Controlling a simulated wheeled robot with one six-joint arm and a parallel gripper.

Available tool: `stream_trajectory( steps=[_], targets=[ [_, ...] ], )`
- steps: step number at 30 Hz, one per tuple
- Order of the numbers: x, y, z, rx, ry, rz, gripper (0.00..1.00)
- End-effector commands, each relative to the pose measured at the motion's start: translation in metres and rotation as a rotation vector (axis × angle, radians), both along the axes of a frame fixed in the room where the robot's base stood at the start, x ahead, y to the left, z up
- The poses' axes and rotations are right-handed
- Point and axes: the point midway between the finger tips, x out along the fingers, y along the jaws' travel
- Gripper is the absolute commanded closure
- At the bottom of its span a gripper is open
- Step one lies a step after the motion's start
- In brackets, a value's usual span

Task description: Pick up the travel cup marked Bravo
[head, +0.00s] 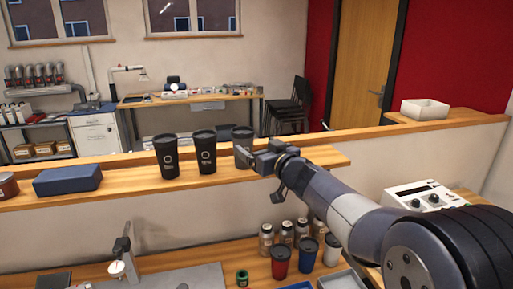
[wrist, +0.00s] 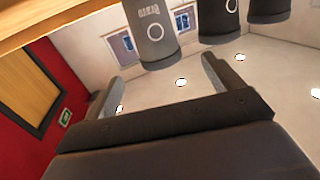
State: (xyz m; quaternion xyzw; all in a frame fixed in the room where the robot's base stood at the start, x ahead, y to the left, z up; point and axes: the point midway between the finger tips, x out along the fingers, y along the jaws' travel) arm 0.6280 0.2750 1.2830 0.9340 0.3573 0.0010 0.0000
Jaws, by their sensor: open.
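Three lidded travel cups stand in a row on the wooden ledge in the head view: a black cup at left (head: 167,158), a black cup in the middle (head: 204,152) and a dark grey cup at right (head: 241,137). Each black cup has a pale ring and small lettering, too small to read. The grey cup is partly hidden by my gripper (head: 254,155), which is at its right front, open and empty. In the wrist view the grey cup (wrist: 149,32) appears inverted above and beyond the open fingers (wrist: 160,86); I cannot read its lettering surely.
A blue box (head: 67,181) and a round tin (head: 8,186) sit on the ledge to the left. Below the ledge, a bench holds a red cup (head: 280,262), a blue cup (head: 307,256), a white cup (head: 332,251) and several jars. A white tray (head: 425,109) is at right.

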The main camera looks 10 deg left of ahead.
Motion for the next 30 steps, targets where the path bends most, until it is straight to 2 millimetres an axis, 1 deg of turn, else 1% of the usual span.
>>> stream_trajectory(
  steps=[1, 6, 14, 20, 24, 30],
  targets=[
    [0.006, 0.006, 0.000, -0.001, 0.002, 0.002, 0.13],
    [0.025, 0.021, 0.000, -0.001, 0.001, -0.001, 0.13],
    [0.037, 0.032, 0.001, -0.001, 0.001, -0.002, 0.13],
    [0.057, 0.047, 0.005, 0.000, 0.003, -0.003, 0.13],
    [0.069, 0.057, 0.004, -0.001, 0.001, -0.003, 0.13],
    [0.074, 0.061, 0.003, -0.001, 0.001, -0.004, 0.13]
  ],
)
